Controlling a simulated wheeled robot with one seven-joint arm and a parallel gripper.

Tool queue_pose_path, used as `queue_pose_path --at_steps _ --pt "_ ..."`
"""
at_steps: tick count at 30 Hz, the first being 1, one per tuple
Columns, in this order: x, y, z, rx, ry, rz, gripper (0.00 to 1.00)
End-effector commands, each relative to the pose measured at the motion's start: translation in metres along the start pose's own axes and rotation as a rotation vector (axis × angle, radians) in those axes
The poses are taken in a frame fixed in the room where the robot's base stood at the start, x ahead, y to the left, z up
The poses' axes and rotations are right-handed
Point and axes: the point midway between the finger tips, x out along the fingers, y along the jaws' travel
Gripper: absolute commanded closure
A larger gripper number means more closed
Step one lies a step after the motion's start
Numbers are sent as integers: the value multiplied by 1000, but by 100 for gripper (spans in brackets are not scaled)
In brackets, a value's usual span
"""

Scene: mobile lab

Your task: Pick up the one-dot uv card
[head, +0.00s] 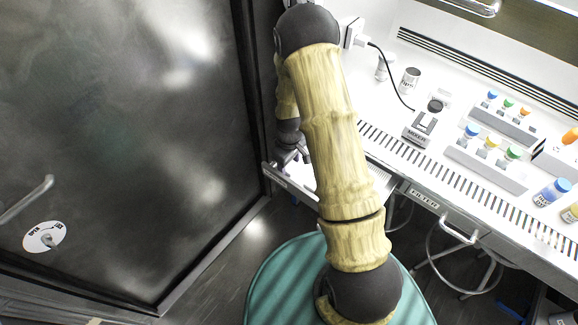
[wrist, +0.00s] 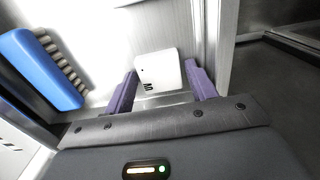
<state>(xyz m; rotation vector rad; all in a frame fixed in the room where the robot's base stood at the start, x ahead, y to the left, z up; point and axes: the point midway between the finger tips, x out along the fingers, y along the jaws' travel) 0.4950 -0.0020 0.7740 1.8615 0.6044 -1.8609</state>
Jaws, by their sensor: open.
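In the wrist view a white card (wrist: 160,66) with rounded corners and small black marks near its lower left lies between the two purple fingers of my gripper (wrist: 160,86). The fingers are apart, one on each side of the card, with gaps visible. In the head view my gripper (head: 290,156) is over the open drawer (head: 285,180) at the left end of the bench. The card cannot be made out there.
A blue brush (wrist: 40,68) with pale bristles is left of the fingers, and a drawer wall (wrist: 212,40) stands close on the right. In the head view a dark glass door (head: 130,130) is left of the drawer. Bottles, racks and a mixer (head: 416,135) stand on the bench.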

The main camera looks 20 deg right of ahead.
Motion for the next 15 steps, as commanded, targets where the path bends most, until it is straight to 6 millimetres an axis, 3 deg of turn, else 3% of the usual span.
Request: queue_pose_path --at_steps 10,15 --pt "0 0 0 0 0 0 46" --pt "0 0 0 0 0 0 77"
